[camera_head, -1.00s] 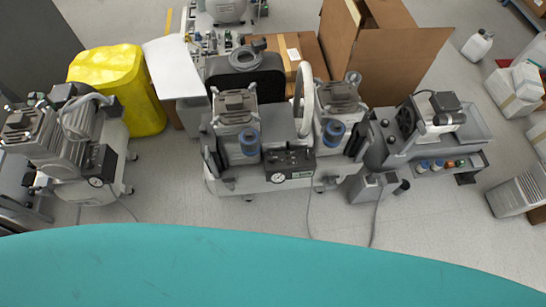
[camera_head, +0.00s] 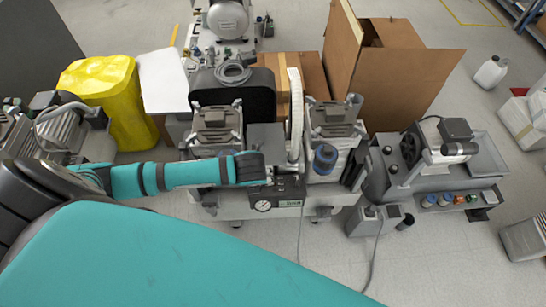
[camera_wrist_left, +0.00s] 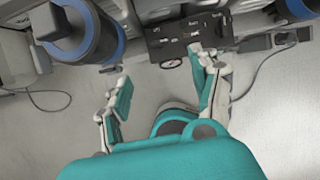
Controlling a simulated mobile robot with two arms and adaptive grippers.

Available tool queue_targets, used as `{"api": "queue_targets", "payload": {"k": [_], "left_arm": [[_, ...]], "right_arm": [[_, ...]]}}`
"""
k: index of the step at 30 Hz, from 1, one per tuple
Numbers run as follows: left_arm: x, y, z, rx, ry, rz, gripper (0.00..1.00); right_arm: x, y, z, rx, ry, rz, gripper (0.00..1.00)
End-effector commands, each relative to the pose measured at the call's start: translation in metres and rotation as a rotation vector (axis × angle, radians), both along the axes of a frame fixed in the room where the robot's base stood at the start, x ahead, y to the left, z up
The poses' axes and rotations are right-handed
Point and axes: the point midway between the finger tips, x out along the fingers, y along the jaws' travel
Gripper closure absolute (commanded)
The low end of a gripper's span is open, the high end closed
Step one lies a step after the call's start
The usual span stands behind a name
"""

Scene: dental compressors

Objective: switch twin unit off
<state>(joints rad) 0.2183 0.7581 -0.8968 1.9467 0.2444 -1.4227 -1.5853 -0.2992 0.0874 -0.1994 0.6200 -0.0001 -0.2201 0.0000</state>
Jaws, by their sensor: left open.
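The twin unit (camera_head: 255,205) stands in the middle of the head view, with two grey motor heads side by side and a white hose loop between them. The switch cannot be made out clearly. My right gripper is not in view.
A smaller compressor (camera_head: 437,150) stands to the right, with a grey box (camera_head: 370,220) on the floor before it. Another compressor is partly hidden at left, near a yellow covered bin (camera_head: 105,95). Cardboard boxes (camera_head: 405,75) stand behind. Cables lie on the floor.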

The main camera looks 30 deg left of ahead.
Motion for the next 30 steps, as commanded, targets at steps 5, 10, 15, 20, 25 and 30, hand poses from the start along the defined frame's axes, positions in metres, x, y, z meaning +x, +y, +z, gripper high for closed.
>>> {"api": "queue_targets", "payload": {"k": [5,10,15,20,25,30], "left_arm": [[0.0,0.004,-0.004,0.033,0.016,-0.054,0.37],[0.009,0.009,-0.032,0.03,0.016,-0.049,0.37],[0.022,0.017,-0.068,0.03,0.014,-0.048,0.37],[0.033,0.024,-0.101,0.03,0.014,-0.047,0.37],[0.044,0.03,-0.131,0.028,0.013,-0.048,0.37],[0.051,0.035,-0.149,0.029,0.011,-0.048,0.37]], "right_arm": [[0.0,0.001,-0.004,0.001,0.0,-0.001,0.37],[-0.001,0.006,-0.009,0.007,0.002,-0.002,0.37],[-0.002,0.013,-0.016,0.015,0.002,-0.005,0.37],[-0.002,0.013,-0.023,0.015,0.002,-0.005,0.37],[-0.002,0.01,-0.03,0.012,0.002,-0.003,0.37],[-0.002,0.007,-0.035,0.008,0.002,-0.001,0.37]]}}
